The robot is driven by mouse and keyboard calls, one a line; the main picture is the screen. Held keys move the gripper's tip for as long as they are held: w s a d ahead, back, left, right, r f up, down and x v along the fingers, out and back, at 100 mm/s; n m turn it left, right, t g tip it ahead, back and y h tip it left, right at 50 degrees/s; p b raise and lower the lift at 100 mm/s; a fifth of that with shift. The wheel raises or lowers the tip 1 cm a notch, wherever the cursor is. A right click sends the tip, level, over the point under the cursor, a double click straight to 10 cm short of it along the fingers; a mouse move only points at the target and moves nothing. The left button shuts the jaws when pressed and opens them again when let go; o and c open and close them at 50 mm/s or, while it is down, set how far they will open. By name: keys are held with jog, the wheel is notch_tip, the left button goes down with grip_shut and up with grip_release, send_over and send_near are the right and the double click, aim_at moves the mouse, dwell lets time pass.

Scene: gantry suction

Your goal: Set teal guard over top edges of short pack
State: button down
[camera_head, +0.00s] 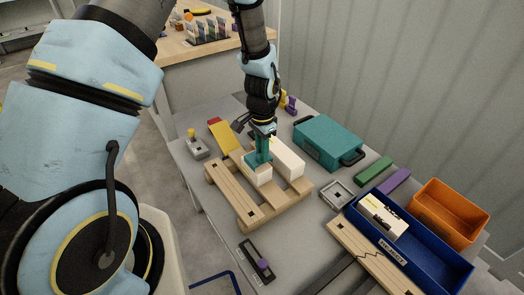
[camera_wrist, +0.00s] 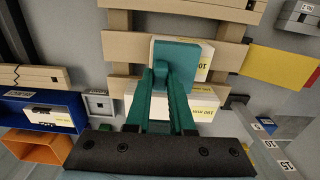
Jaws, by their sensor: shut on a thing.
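The teal guard (camera_head: 257,159) is a small angled piece at the end of my gripper (camera_head: 261,148). In the wrist view the guard (camera_wrist: 178,52) lies across the tips of my gripper (camera_wrist: 163,75), which is shut on it. The short white pack (camera_head: 257,176) stands on the wooden pallet (camera_head: 235,198), directly below the guard. In the wrist view the guard covers much of this pack (camera_wrist: 207,62). I cannot tell whether the guard rests on its top edges. A longer white pack (camera_head: 287,158) stands just behind and right; it also shows in the wrist view (camera_wrist: 203,100).
A teal case (camera_head: 328,140) stands at the back right. A blue bin (camera_head: 420,245) labelled REJECT, holding a white box, and an orange bin (camera_head: 450,207) stand at the right. A yellow and red piece (camera_head: 225,135) lies left of the packs. Grey table shows in front of the pallet.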

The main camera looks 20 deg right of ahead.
jog(key=shift+f+b, duration=0.85)
jog(key=shift+f, duration=0.6)
jog(key=c, duration=0.7)
grip_release()
notch_tip(320, 180, up, 11)
jog(key=shift+f+b, duration=0.1)
jog(key=shift+b, duration=0.25)
